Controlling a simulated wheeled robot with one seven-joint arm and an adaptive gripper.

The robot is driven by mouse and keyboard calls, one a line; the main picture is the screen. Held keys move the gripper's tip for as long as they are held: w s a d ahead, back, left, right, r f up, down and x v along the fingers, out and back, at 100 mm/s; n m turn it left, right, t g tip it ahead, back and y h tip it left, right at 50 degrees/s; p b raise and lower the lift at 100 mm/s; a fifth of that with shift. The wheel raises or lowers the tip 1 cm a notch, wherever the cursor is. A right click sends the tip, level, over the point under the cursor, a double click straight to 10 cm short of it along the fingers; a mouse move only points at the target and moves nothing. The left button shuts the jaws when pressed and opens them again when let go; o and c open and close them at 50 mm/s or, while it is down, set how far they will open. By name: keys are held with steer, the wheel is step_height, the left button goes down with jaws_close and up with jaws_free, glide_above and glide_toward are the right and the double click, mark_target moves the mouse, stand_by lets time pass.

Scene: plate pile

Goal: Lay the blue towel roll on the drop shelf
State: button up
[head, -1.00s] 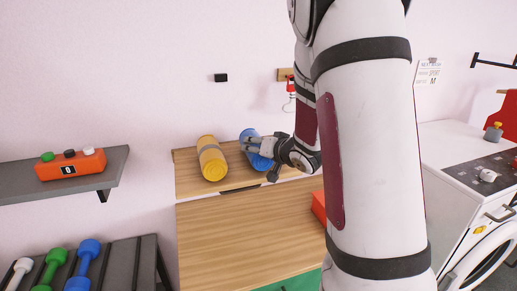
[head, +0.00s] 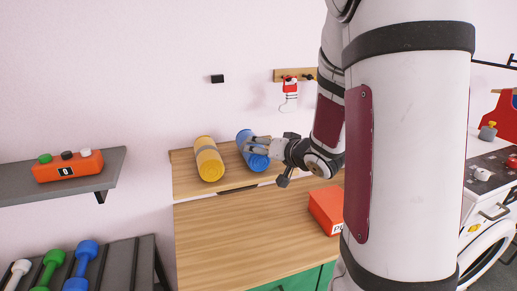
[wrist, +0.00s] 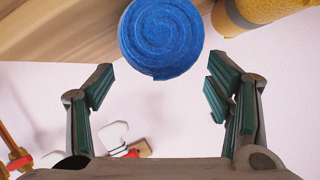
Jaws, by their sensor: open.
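The blue towel roll (head: 244,137) lies on a raised wooden shelf (head: 184,178), beside a yellow roll (head: 209,158). My gripper (head: 252,146) is at the blue roll's right side in the head view, its fingers covering part of the roll. In the wrist view the gripper (wrist: 160,80) is open, with a finger at each side. The round, spiral end of the blue roll (wrist: 160,38) faces the camera, centred between the fingertips and at their level or beyond. No finger visibly touches it there. Which surface is the drop shelf is not marked.
A wooden counter (head: 240,235) lies below the raised shelf, mostly bare, with an orange box (head: 326,208) at its right. A grey wall shelf (head: 115,165) holds an orange counter box (head: 68,167). Dumbbells (head: 52,265) stand lower left. A white washer (head: 500,230) is at right.

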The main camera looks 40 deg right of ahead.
steer(key=s+a+r+n+g+h, duration=0.2)
steer(key=s+a+r+g, duration=0.3)
steer(key=s+r, duration=0.4)
steer(key=s+a+n+g+y, duration=0.3)
steer(key=s+a+n, duration=0.1)
steer(key=s+a, duration=1.2)
steer(key=shift+s+n+p, duration=0.3)
steer(key=shift+s+n, duration=0.1)
steer(key=shift+a, duration=0.1)
steer(key=shift+c, duration=0.5)
